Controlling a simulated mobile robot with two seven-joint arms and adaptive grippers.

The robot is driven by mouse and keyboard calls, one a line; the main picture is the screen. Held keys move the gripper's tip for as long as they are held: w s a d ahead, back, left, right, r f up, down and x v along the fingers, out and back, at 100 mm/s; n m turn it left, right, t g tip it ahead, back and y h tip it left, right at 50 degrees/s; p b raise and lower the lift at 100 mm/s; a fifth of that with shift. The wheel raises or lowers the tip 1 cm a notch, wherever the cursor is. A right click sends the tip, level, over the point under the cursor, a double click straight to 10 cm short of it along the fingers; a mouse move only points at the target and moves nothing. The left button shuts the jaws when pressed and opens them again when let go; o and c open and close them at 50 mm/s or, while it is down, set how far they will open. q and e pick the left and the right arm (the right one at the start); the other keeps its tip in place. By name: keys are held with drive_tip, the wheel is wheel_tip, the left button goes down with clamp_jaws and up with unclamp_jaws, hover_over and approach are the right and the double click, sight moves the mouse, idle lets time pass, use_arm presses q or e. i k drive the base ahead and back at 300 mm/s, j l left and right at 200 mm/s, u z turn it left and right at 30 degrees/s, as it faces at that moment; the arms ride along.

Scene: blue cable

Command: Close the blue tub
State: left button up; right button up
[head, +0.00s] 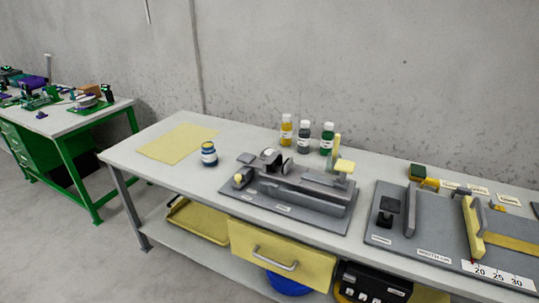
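A small round dark blue tub (209,154) with a pale label stands upright on the left part of the grey workbench (180,180). It is too small in the picture to tell whether its lid is on. Another round blue container (288,283) is under the bench, partly hidden by the yellow drawer (281,254) and cut off by the lower picture edge. Neither of my grippers is in view.
A yellow sheet (177,143) lies left of the tub. A grey fixture (297,190) stands to its right, with several bottles (286,131) behind. Another fixture board (440,240) fills the right side. A green bench (60,130) stands far left.

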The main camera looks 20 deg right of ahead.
sight(208, 153)
drive_tip(key=i+j, duration=0.15)
drive_tip(key=j, duration=0.2)
drive_tip(key=i+j, duration=0.15)
drive_tip(key=j, duration=0.2)
drive_tip(key=i+j, duration=0.2)
drive_tip(key=j, duration=0.15)
drive_tip(key=i+j, duration=0.15)
drive_tip(key=j, duration=0.2)
drive_tip(key=z, duration=1.8)
